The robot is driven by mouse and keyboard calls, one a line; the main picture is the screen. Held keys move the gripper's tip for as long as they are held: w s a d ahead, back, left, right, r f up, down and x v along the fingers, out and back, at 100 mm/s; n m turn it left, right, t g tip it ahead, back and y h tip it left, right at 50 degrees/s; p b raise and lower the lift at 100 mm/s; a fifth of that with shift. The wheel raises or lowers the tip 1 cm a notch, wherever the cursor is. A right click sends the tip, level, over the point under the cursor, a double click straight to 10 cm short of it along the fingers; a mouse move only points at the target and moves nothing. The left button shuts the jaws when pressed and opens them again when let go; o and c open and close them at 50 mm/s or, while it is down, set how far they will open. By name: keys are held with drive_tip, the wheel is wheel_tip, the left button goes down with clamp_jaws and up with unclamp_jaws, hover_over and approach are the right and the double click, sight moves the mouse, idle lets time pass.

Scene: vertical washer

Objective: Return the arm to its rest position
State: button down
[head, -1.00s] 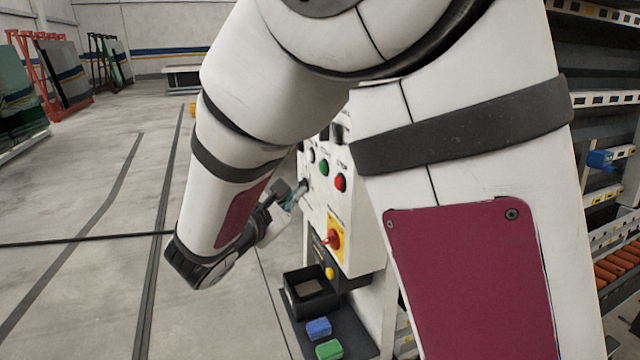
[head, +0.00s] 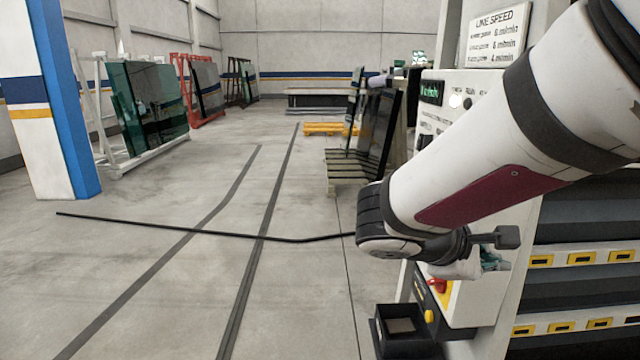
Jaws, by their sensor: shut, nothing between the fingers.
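My arm reaches in from the upper right of the head view, a white link with dark bands and a maroon panel. It bends at a dark wrist joint near the picture's middle. My gripper (head: 494,262) is past that joint, pointing right, in front of the white control panel's (head: 470,309) side. It is small and partly blurred, its fingertips look teal, and it is shut with nothing seen in it. My arm covers much of the panel, including most of its buttons. A lit green display (head: 431,92) shows above the arm, and a red switch (head: 438,286) on yellow shows below it.
A black open box (head: 402,330) stands below the panel. A pallet (head: 350,170) with dark panes stands behind. A blue-white column (head: 62,100) is at left.

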drive_tip(key=s+f+m+g+y, duration=0.1)
drive_tip(key=s+m+g+y, duration=0.1)
drive_tip(key=s+m+y, duration=0.75)
drive_tip(key=s+a+r+m+t+y, duration=0.1)
drive_tip(key=s+a+m+t, duration=0.1)
drive_tip(key=s+a, duration=0.4)
drive_tip(key=shift+s+a+r+t, duration=0.3)
drive_tip(key=shift+a+r, duration=0.1)
drive_tip(key=shift+a, duration=0.4)
drive_tip(key=shift+y, duration=0.25)
idle(0.3)
